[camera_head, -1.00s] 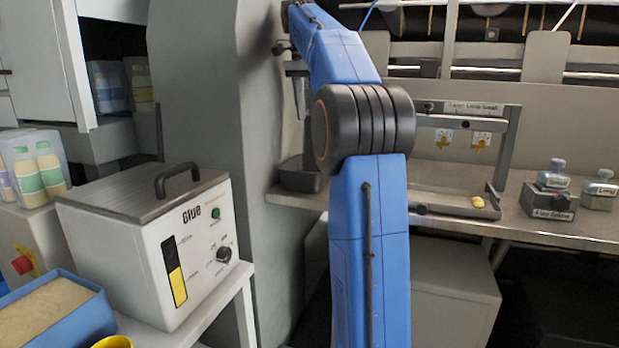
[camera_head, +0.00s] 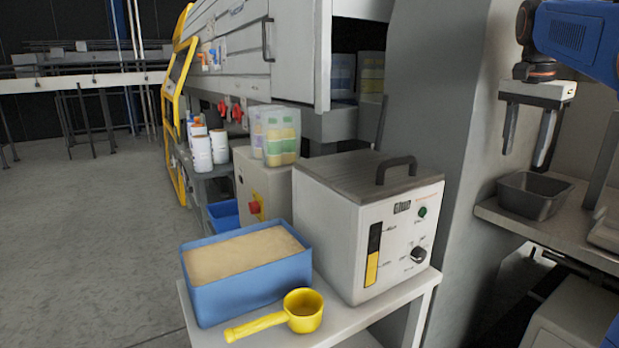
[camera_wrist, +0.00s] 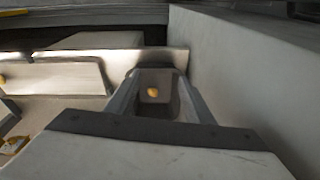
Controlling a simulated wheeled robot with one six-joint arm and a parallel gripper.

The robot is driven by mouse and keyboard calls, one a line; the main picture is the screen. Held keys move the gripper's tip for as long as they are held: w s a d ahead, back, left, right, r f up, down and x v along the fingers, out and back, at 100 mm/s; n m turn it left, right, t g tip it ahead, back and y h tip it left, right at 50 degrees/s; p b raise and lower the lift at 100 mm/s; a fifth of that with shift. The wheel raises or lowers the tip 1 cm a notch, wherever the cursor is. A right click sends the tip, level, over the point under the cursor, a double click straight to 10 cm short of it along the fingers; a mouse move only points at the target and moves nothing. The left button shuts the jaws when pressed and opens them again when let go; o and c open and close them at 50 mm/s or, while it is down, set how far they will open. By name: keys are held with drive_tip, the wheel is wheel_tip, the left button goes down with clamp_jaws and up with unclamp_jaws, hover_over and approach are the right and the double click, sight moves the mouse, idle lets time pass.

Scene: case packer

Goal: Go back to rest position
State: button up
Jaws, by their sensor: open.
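My gripper (camera_head: 523,155) hangs from the blue arm at the upper right of the head view. Its two dark fingers point down, apart, with nothing between them. It is above and apart from a grey metal tin (camera_head: 532,197) on the shelf. In the wrist view, the fingers of my gripper (camera_wrist: 160,76) frame the tin, and a small yellow-orange piece (camera_wrist: 153,92) shows inside it.
A white glue machine (camera_head: 350,250) stands on a white table (camera_head: 365,335) with a blue bin (camera_head: 250,292) of tan granules and a yellow scoop (camera_head: 302,311). White bottles (camera_head: 202,152) stand behind. A grey pillar (camera_head: 455,140) rises left of my gripper. Open floor (camera_head: 90,230) lies left.

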drive_tip(key=s+a+f+n+t, duration=0.1)
drive_tip(key=s+a+f+n, duration=0.3)
drive_tip(key=s+a+f, duration=0.2)
drive_tip(key=s+a+f+n+t+y, duration=0.1)
drive_tip(key=s+a+f+n, duration=0.4)
drive_tip(key=s+f, duration=0.5)
drive_tip(key=s+a+f+n+t, duration=0.1)
drive_tip(key=s+a+f+n, duration=0.3)
drive_tip(key=s+a+f, duration=0.4)
wheel_tip(320, 180, down, 8)
drive_tip(key=shift+s+r+t+y, duration=0.1)
drive_tip(key=shift+s+t+y, duration=0.2)
drive_tip(key=shift+s, duration=0.2)
